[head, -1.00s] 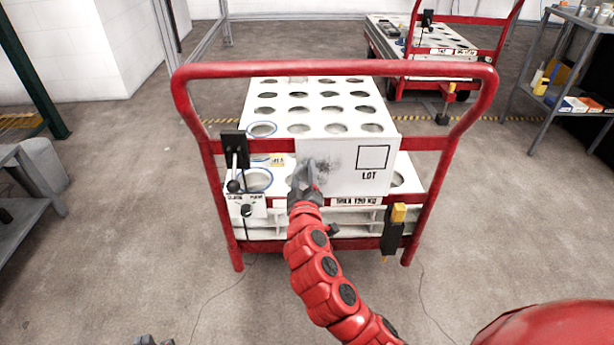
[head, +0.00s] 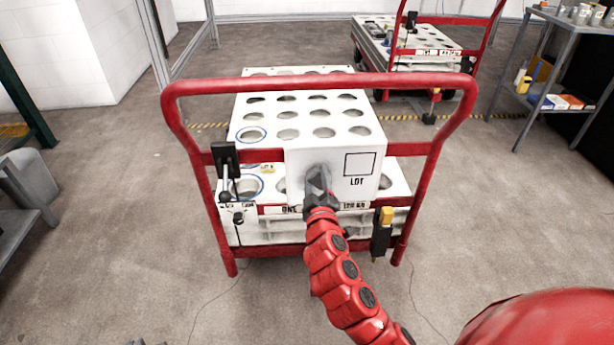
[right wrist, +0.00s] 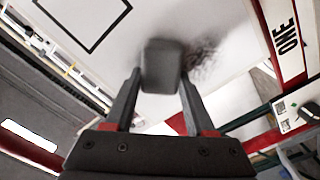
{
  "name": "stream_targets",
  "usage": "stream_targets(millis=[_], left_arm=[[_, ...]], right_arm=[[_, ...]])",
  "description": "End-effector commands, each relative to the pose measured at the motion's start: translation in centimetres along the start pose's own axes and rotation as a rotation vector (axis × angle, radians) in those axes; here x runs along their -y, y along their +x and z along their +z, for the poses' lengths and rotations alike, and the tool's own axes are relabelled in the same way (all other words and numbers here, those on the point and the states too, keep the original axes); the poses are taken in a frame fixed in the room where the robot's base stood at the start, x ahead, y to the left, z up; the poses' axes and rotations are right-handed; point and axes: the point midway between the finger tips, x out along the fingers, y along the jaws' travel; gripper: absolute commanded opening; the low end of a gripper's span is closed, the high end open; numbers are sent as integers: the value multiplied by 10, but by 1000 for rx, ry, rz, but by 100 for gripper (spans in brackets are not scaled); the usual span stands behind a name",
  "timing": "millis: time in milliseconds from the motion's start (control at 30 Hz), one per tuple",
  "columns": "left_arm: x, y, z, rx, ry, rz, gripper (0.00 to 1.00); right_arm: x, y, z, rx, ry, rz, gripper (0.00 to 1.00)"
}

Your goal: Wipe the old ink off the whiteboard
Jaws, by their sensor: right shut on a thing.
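The whiteboard (head: 366,194) is a white panel on the red cart, with a black square outline and "LOT" on its right part. My right gripper (head: 318,190) is at the board's left-centre. In the right wrist view its fingers are shut on a grey eraser block (right wrist: 162,66), which lies at the board face; I cannot tell how firmly it presses. A dark ink smudge (right wrist: 205,57) shows just right of the eraser there. In the head view the gripper hides part of the inked area. A small grey part at the bottom left edge may be my left gripper (head: 150,342).
The red cart handle (head: 320,82) arches over the board. A black lever (head: 225,170) is at the left and a yellow-topped black device (head: 383,230) at the lower right. A white rack with round holes (head: 300,115) stands behind. Floor is free on both sides.

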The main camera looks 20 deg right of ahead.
Motion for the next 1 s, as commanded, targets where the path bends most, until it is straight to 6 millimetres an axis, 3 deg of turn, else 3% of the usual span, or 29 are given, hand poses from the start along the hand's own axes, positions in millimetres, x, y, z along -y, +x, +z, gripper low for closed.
stream_targets(millis=[500,833,1000], left_arm=[[1,18,-3,0,0,0,0],[1,17,-3,0,0,0,0],[1,17,-3,0,0,0,0]], right_arm=[[-24,3,22,2,0,1,11],[-24,2,24,2,0,1,11],[-23,-7,24,-1,0,0,11]])
